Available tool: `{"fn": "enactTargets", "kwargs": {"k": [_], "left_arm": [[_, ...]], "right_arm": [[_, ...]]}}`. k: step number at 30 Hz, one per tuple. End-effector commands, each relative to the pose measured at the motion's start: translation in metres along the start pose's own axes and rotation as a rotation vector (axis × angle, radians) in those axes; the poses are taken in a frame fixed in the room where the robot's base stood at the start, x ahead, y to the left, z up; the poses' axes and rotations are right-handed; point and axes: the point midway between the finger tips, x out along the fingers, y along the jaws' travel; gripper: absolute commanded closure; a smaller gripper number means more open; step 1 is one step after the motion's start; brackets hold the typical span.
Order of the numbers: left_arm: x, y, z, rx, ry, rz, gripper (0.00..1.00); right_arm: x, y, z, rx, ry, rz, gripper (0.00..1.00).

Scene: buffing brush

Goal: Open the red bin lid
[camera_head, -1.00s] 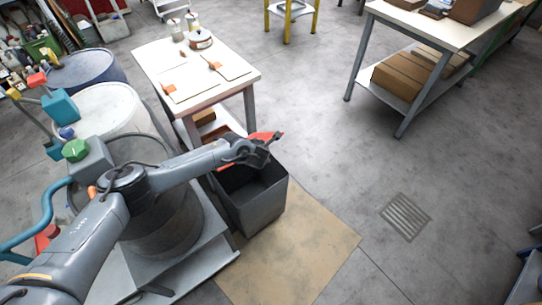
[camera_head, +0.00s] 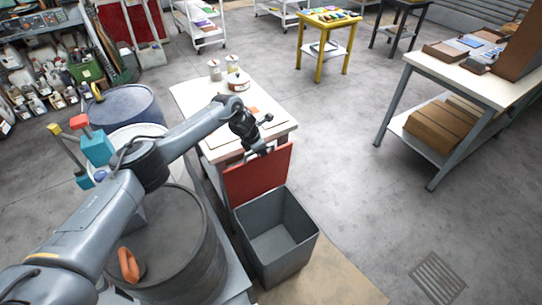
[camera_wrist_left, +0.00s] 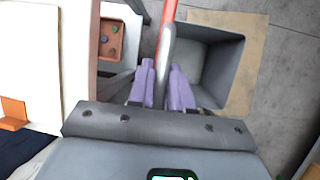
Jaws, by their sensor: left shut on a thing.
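The grey bin (camera_head: 275,262) stands on the floor beside the white table, and its empty inside shows. Its red lid (camera_head: 258,176) stands roughly upright along the bin's table side. My left gripper (camera_head: 260,146) is at the lid's top edge. In the left wrist view, the purple fingers of my left gripper (camera_wrist_left: 165,82) are shut on a grey handle-like bar (camera_wrist_left: 166,50) next to the red lid (camera_wrist_left: 169,10), seen edge-on. The open bin (camera_wrist_left: 207,60) lies below and to the right. My right gripper is not in view.
The white table (camera_head: 193,92) with jars stands just behind the lid. Dark drums (camera_head: 165,235) stand left of the bin under my left arm. A shelf table (camera_head: 455,78) is at the right, and the floor between is clear.

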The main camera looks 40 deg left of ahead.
Motion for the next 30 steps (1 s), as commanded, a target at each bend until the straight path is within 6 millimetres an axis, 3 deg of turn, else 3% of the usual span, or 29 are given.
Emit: {"fn": "enactTargets", "kwargs": {"k": [6, 17, 18, 21, 30], "left_arm": [[-0.0012, 0.0105, -0.0066, -0.008, 0.002, 0.005, 1.0], [-0.0008, 0.0108, -0.0075, -0.008, 0.003, 0.005, 1.0], [-0.0007, 0.0108, -0.0076, -0.008, 0.003, 0.005, 0.76], [-0.0007, 0.0108, -0.0077, -0.008, 0.003, 0.005, 0.61], [-0.0018, 0.0113, -0.0073, -0.009, 0.003, 0.005, 0.6]], "right_arm": [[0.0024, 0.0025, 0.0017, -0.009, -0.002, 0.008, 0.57], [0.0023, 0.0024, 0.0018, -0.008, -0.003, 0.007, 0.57], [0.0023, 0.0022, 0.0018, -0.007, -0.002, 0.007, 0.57], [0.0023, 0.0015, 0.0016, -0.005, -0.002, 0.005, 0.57], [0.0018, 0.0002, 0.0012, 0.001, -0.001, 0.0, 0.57]]}}
